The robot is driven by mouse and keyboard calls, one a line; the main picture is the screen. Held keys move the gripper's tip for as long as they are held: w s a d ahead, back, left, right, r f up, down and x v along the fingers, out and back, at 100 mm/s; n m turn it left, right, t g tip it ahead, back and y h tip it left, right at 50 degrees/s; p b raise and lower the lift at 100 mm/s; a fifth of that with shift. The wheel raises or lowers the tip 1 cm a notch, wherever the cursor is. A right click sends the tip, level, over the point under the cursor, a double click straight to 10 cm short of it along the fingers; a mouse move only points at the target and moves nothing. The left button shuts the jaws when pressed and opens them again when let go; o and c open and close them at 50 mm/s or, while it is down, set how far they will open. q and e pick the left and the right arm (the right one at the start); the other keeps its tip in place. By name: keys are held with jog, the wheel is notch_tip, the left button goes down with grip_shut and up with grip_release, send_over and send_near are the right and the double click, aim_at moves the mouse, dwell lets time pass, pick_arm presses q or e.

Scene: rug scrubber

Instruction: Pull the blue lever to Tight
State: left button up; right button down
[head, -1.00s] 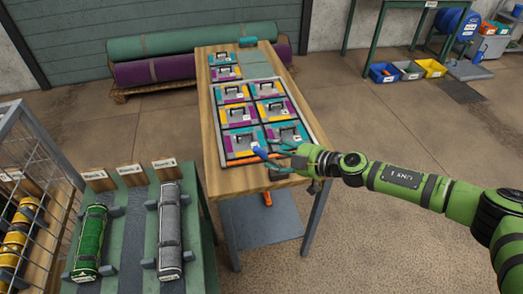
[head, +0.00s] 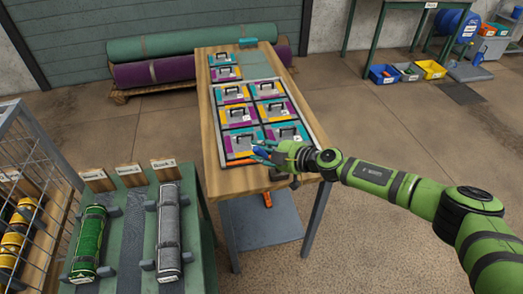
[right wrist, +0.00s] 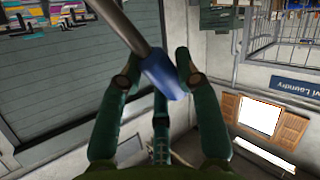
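The blue lever (head: 262,154) is at the near edge of the wooden table in the head view, partly hidden by my right gripper. In the right wrist view its blue grip (right wrist: 165,78) sits on a metal rod and lies between the fingers. My right gripper (head: 270,151) has dark green fingers. In the right wrist view its fingers (right wrist: 158,72) stand apart on both sides of the blue grip, bent inward; a firm hold does not show. No Tight mark is readable. My left gripper is out of view.
The wooden table (head: 206,150) carries a board of several framed squares with black handles, just beyond the lever. A green bench (head: 130,235) with rolled rugs stands at the left front. Rolled rugs (head: 200,45) lie behind. Floor to the right is open.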

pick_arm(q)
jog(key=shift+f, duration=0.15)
pick_arm(e)
jog(key=shift+d+m+y+b, duration=0.3)
jog(key=shift+y+b, duration=0.1)
jog(key=shift+b, duration=0.3)
pick_arm(q)
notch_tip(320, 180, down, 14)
jog(key=b, duration=1.3)
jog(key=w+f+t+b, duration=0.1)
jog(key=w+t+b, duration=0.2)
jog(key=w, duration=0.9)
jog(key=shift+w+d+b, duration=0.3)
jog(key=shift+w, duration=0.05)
pick_arm(e)
jog(key=w+d+m+t+y, duration=0.2)
jog(key=d+m+t+y, duration=0.4)
jog(key=d+m, duration=0.5)
jog(key=shift+w+f+t, duration=0.15)
jog(key=shift+f+t, duration=0.05)
jog(key=shift+t, duration=0.5)
jog(key=shift+d, duration=0.1)
jog(key=c, duration=0.8)
grip_release()
jog(key=shift+c, duration=0.2)
jog(key=shift+f, duration=0.1)
